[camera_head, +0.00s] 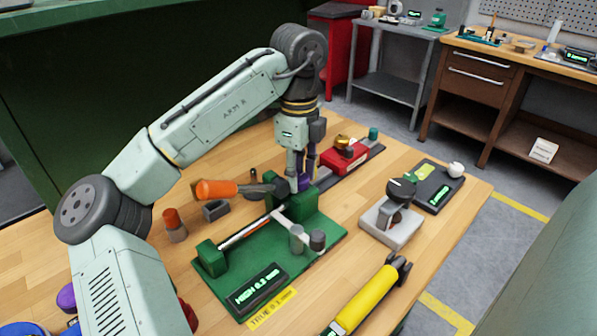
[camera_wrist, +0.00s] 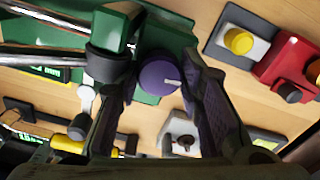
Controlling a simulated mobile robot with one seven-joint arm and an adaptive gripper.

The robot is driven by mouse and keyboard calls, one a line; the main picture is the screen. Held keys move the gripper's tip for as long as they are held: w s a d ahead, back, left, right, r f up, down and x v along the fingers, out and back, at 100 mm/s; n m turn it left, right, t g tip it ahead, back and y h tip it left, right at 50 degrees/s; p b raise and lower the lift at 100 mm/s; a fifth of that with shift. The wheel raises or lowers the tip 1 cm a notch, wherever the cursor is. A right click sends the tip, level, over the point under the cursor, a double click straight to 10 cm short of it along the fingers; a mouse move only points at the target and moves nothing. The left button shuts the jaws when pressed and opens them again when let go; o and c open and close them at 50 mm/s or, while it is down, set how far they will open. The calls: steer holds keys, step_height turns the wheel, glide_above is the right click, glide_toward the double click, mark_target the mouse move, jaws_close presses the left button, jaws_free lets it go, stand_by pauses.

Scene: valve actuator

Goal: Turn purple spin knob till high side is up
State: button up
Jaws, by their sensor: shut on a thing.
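The purple spin knob (camera_wrist: 158,80) shows in the wrist view as a round purple face with a short white mark pointing right. It sits at the edge of a green fixture (camera_head: 215,283). My gripper (camera_head: 301,177) comes down from above at the fixture's far end. In the wrist view its two dark purple fingers (camera_wrist: 160,72) stand on either side of the knob and are shut on it. In the head view the gripper hides most of the knob. A display (camera_head: 258,290) on the fixture reads HIGH with a small number, lit in green.
A steel bar (camera_head: 245,232) runs along the fixture. An orange-handled tool (camera_head: 215,189) lies close left of my gripper. A red block device (camera_head: 343,157) stands just behind it. A grey stand (camera_head: 388,222) and yellow cylinder (camera_head: 366,297) are to the right.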

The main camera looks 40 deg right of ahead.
steer(key=shift+m, duration=0.5)
steer(key=o, duration=1.2)
steer(key=shift+c, duration=0.2)
